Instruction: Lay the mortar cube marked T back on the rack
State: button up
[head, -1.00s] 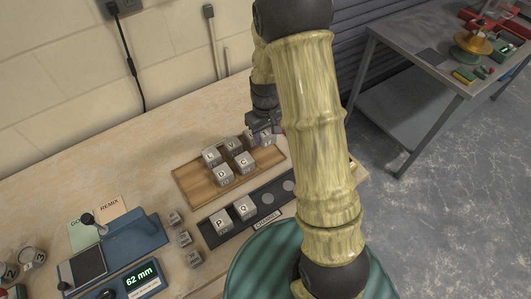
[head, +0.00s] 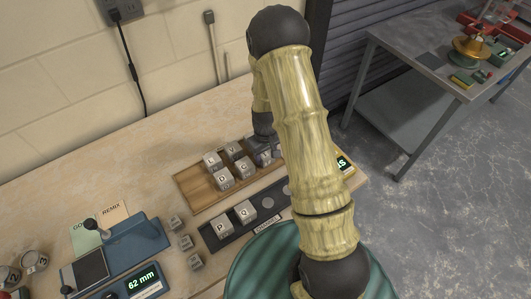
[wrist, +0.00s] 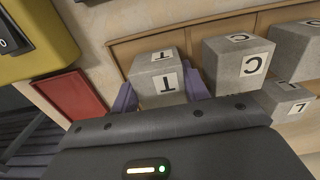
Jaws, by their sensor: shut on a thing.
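My gripper (wrist: 160,94) is shut on the grey mortar cube marked T (wrist: 165,82), with a purple finger on each side of it. The T shows on its top and on the face towards the camera. In the head view my gripper (head: 262,146) is at the right end of the wooden rack (head: 199,199), and the T cube is mostly hidden there. The rack also shows in the wrist view (wrist: 190,32). The cube is upright over the rack, beside the C cube (wrist: 238,65) with a gap between them. I cannot tell whether it touches the rack.
Several other lettered cubes, such as D (head: 223,179), stand on the rack. A dark tray (head: 230,237) in front holds cubes P (head: 222,222) and Q (head: 245,211). A yellow device (wrist: 40,40) and a red pad (wrist: 70,97) lie near the gripper.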

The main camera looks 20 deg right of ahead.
jog(key=shift+f, duration=0.25)
jog(key=o, duration=1.2)
jog(key=shift+c, duration=0.2)
jog(key=shift+r, duration=0.1)
notch_tip(320, 180, up, 12)
jog(key=b, duration=0.2)
jog(key=shift+r, duration=0.1)
